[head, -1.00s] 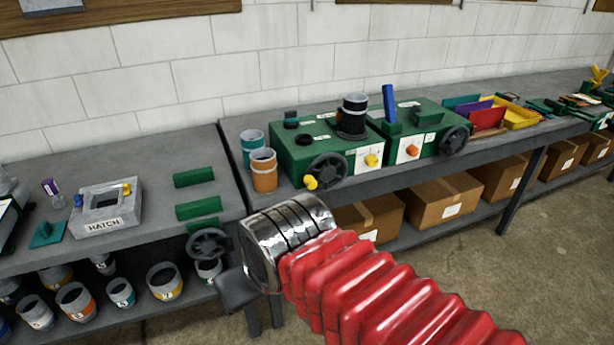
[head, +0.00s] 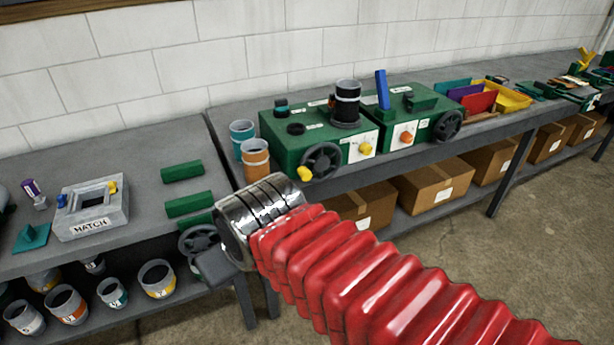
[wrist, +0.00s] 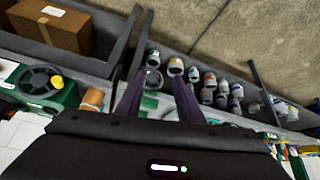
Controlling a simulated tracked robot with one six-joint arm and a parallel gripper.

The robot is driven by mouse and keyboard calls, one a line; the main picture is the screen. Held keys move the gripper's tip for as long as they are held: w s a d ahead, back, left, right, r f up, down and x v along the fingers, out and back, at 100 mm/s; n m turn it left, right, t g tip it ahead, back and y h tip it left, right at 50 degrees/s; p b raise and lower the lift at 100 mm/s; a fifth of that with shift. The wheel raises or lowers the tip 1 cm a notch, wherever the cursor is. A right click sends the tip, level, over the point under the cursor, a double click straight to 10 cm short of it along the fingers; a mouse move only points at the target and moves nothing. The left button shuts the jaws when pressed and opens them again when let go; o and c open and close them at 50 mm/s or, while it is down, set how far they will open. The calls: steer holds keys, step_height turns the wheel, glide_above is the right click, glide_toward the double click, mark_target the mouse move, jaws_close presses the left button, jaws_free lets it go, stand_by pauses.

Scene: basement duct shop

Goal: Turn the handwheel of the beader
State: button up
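A green machine (head: 290,140) on the right bench has a dark spoked handwheel (head: 322,160) with a yellow knob. It also shows in the wrist view (wrist: 40,80). A second green machine (head: 425,118) beside it has a handwheel (head: 448,125). A third handwheel (head: 199,242) is at the front edge of the left bench, just beyond my arm's end. I cannot read which machine is the beader. My gripper (wrist: 158,76) is open and empty in the wrist view, with a dark wheel (wrist: 153,79) seen beyond and between its fingers. In the head view its fingers are hidden.
An orange cup (head: 256,160) and a teal cup (head: 243,136) stand left of the first machine. Several labelled cups fill the shelf below. Cardboard boxes (head: 437,185) lie under the right bench. The floor in front is clear.

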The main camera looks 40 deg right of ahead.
steer(key=w+d+f+t+h, duration=0.2)
steer(key=w+d+f+h, duration=0.1)
steer(key=w+d, duration=0.75)
steer(key=m+t+h, duration=0.1)
steer(key=t+h, duration=0.1)
steer(key=t, duration=0.7)
glide_toward(307, 178)
steer(key=s, duration=0.3)
steer(key=shift+a, duration=0.25)
steer(key=x, duration=1.4)
steer(key=shift+a+r, duration=0.1)
steer(key=shift+a, duration=0.05)
steer(key=shift+c, duration=0.4)
jaws_close()
